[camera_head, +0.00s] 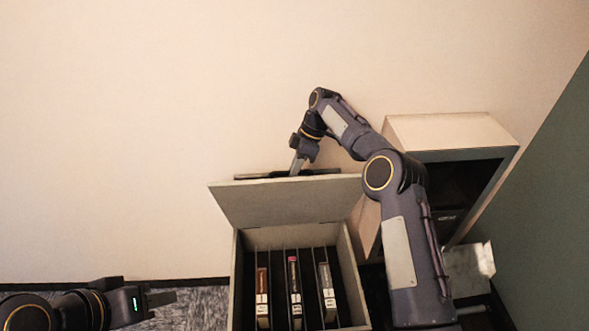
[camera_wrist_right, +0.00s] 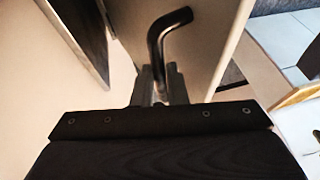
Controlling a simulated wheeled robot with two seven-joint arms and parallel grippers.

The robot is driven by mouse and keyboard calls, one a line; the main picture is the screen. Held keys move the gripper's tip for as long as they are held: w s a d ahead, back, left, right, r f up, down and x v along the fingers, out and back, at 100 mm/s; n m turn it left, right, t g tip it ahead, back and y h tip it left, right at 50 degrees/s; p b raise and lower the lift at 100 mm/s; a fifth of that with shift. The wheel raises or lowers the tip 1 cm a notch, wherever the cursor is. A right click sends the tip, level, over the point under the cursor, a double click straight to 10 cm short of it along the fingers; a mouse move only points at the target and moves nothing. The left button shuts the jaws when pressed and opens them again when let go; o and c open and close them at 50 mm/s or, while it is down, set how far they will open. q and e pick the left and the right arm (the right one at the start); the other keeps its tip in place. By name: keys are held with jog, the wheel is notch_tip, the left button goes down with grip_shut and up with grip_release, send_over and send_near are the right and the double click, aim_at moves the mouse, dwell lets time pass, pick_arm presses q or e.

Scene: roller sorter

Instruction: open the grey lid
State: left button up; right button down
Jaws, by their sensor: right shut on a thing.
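The grey lid (camera_head: 285,200) stands raised at the back of an open box (camera_head: 238,270), so the inside shows. A dark bar-like handle (camera_head: 252,176) runs along the lid's upper edge. My right gripper (camera_head: 297,166) is at this handle near its middle. In the right wrist view the black bent handle (camera_wrist_right: 158,45) runs down to my right gripper's fingers (camera_wrist_right: 160,88), which are shut on it. The lid's pale panel (camera_wrist_right: 205,45) is beside it. My left gripper (camera_head: 162,299) is at the lower left, apart from the box; its finger gap is unclear.
Several upright cartridge-like items stand between dividers in the box, one with a red top (camera_head: 293,290). A pale open-fronted cabinet (camera_head: 450,133) stands to the right, partly behind my right arm. A green panel (camera_head: 545,200) is at far right. The wall is behind the lid.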

pick_arm(q)
jog(key=shift+w+r, duration=0.1)
jog(key=shift+r, duration=0.15)
pick_arm(e)
jog(key=shift+w+d+f, duration=0.2)
jog(key=shift+w+f, duration=0.2)
jog(key=shift+f, duration=0.15)
jog(key=c, duration=1.7)
grip_release()
jog(key=shift+w+f, duration=0.1)
jog(key=shift+o, duration=1.2)
jog(key=shift+w, duration=0.2)
pick_arm(q)
jog(key=shift+w, duration=0.2)
pick_arm(e)
jog(key=shift+s+a+r, duration=0.1)
jog(key=shift+a+r, duration=0.05)
jog(key=shift+r, duration=0.15)
jog(key=shift+r, duration=0.1)
